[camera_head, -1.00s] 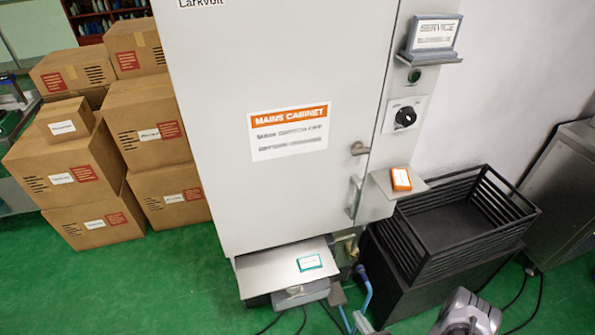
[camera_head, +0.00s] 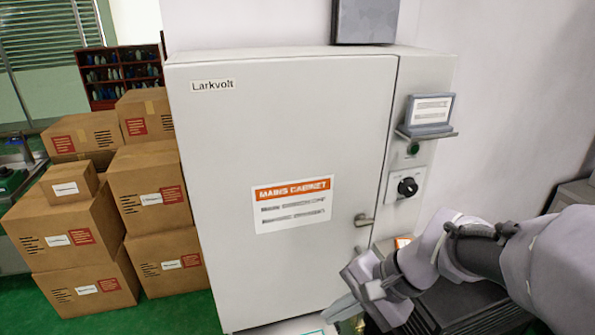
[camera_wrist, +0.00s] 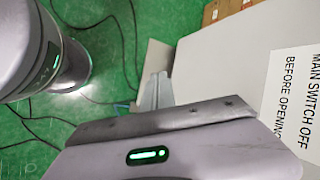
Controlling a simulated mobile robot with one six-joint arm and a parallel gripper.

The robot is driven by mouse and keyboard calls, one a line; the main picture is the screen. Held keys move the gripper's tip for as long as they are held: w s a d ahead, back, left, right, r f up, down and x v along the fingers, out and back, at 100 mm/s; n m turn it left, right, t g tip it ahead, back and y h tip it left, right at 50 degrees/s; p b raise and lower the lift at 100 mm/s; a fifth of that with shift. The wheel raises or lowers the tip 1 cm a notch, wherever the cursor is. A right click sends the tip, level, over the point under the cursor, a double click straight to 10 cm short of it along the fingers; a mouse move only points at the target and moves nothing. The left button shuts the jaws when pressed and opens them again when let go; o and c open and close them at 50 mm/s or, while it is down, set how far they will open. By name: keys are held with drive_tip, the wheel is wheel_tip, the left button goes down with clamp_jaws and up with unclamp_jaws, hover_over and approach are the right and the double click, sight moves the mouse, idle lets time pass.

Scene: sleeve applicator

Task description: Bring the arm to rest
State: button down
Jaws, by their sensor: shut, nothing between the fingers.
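My arm (camera_head: 470,250) reaches in from the right edge of the head view, in front of the lower right part of the mains cabinet (camera_head: 280,120). My gripper (camera_head: 340,309) points down and left, near the bottom of the cabinet door. In the wrist view my gripper (camera_wrist: 155,92) has its fingers together, with nothing seen between them.
The door handle (camera_head: 364,220), black rotary switch (camera_head: 407,187) and service sign (camera_head: 430,110) sit above my arm. An orange-edged card (camera_head: 403,242) shows partly behind it. Cardboard boxes (camera_head: 150,190) stand at the left. Cables (camera_wrist: 125,45) lie on the green floor.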

drive_tip(key=s+d+r+n+t+h, duration=0.3)
drive_tip(key=s+r+n+t+h, duration=0.1)
drive_tip(key=s+r, duration=0.4)
drive_tip(key=s+f+b, duration=0.3)
drive_tip(key=f+b, duration=0.7)
drive_tip(key=f, duration=0.2)
drive_tip(key=shift+d+f, duration=0.3)
drive_tip(key=shift+f, duration=0.1)
drive_tip(key=shift+s, duration=0.1)
